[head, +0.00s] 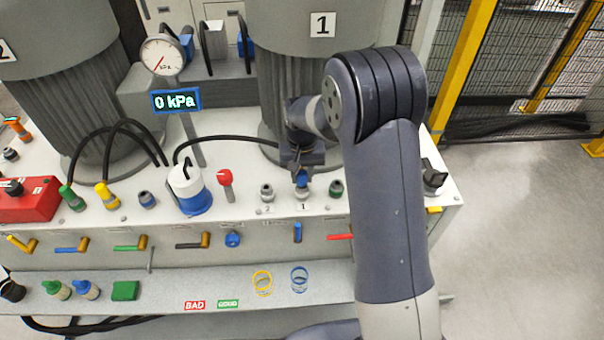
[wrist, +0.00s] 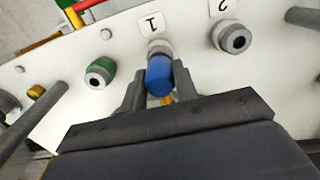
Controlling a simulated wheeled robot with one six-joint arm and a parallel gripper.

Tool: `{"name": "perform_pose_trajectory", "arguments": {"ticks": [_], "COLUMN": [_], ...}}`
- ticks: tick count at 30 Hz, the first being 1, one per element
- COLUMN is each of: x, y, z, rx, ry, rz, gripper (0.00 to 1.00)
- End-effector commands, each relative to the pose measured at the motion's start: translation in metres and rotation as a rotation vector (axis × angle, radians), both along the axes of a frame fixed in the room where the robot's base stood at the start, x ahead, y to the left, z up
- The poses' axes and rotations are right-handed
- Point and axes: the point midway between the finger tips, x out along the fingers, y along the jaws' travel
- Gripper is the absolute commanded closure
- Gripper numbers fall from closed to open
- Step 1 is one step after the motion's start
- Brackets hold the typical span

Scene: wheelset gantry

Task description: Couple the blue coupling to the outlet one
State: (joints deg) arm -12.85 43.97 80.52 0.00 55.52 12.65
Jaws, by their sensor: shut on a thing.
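My gripper (head: 301,168) is shut on the blue coupling (head: 302,181), over the front right of the white panel. In the wrist view the blue coupling (wrist: 159,76) sits between the two fingers of my gripper (wrist: 159,93). It is in line with the grey outlet fitting marked 1 (wrist: 159,47) and appears to meet it. Whether it is fully seated I cannot tell. In the head view the outlet fitting 1 (head: 302,194) shows just below the coupling. The grey fitting marked 2 (head: 267,192) stands free to the left; it also shows in the wrist view (wrist: 232,38).
A green fitting (head: 336,188) is close on the right. A red-knobbed valve (head: 226,184) and a white and blue canister (head: 189,188) stand left. Large grey cylinders (head: 310,30) rise behind. Floor on the right is clear.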

Motion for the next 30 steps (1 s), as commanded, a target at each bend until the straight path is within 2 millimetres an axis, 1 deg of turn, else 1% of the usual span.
{"name": "perform_pose_trajectory", "arguments": {"ticks": [8, 20, 21, 30], "x": [0.0002, 0.0001, 0.0001, 0.0000], "y": [0.0000, 0.0000, 0.0000, 0.0000], "z": [-0.0001, -0.0077, -0.0078, -0.0071], "rx": [0.000, 0.000, 0.000, 0.000], "ry": [-0.001, 0.000, 0.000, 0.000], "rz": [0.000, 0.000, 0.000, 0.000], "gripper": [1.00, 1.00, 0.71, 0.46]}}
